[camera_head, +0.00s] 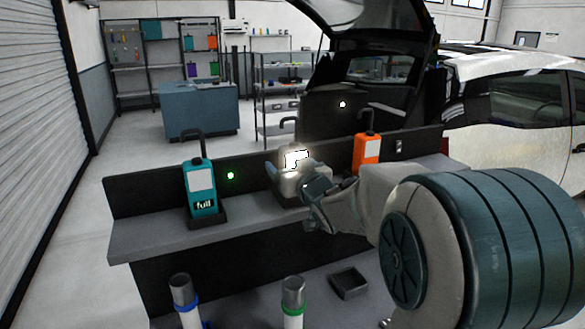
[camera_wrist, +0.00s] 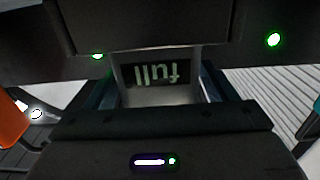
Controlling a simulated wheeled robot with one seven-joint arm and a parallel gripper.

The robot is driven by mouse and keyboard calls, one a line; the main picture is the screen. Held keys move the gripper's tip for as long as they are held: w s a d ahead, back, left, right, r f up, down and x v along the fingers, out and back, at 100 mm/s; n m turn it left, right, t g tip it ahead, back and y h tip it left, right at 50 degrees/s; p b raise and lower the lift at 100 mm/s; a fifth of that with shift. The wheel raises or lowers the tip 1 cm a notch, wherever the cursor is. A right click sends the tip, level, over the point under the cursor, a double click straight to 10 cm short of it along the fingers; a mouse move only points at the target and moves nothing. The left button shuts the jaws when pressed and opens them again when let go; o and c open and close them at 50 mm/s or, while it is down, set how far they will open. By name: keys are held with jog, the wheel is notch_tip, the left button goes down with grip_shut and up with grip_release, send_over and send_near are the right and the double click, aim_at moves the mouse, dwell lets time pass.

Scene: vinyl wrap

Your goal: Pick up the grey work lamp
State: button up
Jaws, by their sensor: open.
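The grey work lamp (camera_head: 297,158) stands on the bench shelf between the teal and orange lamps, its front panel glowing brightly in the head view. My gripper (camera_head: 288,180) is at the lamp and partly hides its lower body. In the wrist view the grey lamp's pale body (camera_wrist: 155,97) and dark display, reading "full" upside down, show between the two fingers of my gripper (camera_wrist: 160,90). The jaws are open, with one finger on each side of the lamp. I cannot tell whether either finger touches it.
A teal lamp (camera_head: 202,190) stands in a dark base at left, its display reading "full". An orange lamp (camera_head: 366,152) stands close at right. A dark back panel (camera_head: 140,196) runs behind them. Two capped cylinders (camera_head: 185,297) (camera_head: 292,297) and a small black tray (camera_head: 349,283) are in front.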

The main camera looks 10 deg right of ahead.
jog(key=shift+w, duration=0.2)
jog(key=c, duration=1.3)
jog(key=shift+r, duration=0.15)
